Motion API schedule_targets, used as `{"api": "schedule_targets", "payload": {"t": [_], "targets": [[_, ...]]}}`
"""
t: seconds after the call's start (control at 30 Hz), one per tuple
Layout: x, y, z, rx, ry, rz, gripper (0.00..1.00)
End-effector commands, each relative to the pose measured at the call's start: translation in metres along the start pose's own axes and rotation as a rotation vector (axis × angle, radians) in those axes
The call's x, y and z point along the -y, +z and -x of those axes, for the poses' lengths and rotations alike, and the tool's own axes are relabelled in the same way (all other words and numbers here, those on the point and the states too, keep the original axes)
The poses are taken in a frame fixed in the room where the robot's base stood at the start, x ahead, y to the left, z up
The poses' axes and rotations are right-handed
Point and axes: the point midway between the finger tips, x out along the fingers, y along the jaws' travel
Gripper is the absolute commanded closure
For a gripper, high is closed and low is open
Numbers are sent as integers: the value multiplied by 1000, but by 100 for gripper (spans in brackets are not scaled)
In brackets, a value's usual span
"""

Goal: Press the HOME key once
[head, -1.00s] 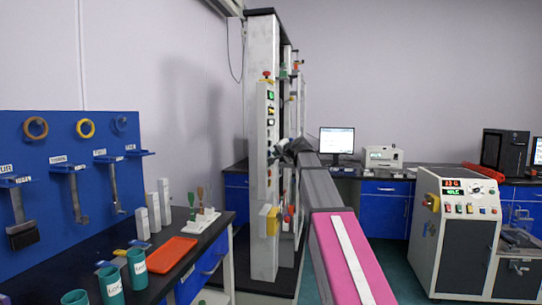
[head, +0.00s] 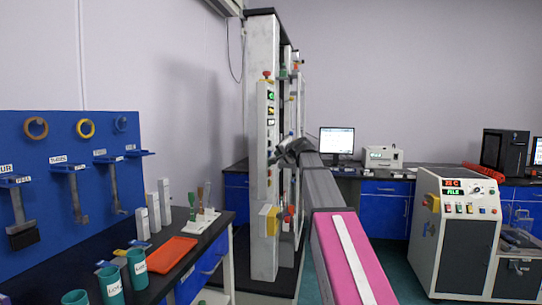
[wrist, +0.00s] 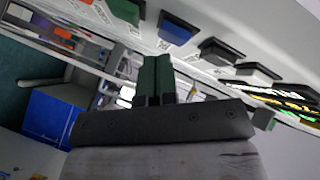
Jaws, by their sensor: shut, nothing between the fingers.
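The control panel (head: 270,125) is on the front of a tall white machine column in the head view. In the wrist view its pale face carries a row of square keys: a green key (wrist: 124,10), a blue key (wrist: 180,28) and dark keys (wrist: 222,50). The key labels are too small and tilted to read, so I cannot tell which key is HOME. My gripper (wrist: 157,60) is shut and empty, its dark green fingers together, just below the blue key in the picture. A gap seems to show between fingertips and keys. In the head view my gripper (head: 276,157) is beside the panel.
A lit display (wrist: 285,100) lies at the wrist view's right. A red emergency stop (head: 267,74) tops the panel, with a yellow box (head: 268,219) lower down. A black bench (head: 150,262) with cups and an orange tray (head: 172,251) stands left. A white cabinet (head: 458,235) stands right.

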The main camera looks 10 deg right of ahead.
Motion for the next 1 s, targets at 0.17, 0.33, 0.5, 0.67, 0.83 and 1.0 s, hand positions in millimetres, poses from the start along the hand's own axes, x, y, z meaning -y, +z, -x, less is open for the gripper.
{"api": "schedule_targets", "payload": {"t": [0.17,0.33,0.5,0.67,0.83,1.0], "targets": [[-2,-2,3,0,0,0,100],[-2,-2,3,0,0,0,100],[-4,-4,5,0,1,0,100],[-9,-9,13,0,1,-1,100],[-17,-17,23,-1,1,0,100],[-24,-24,33,0,1,0,100]]}}
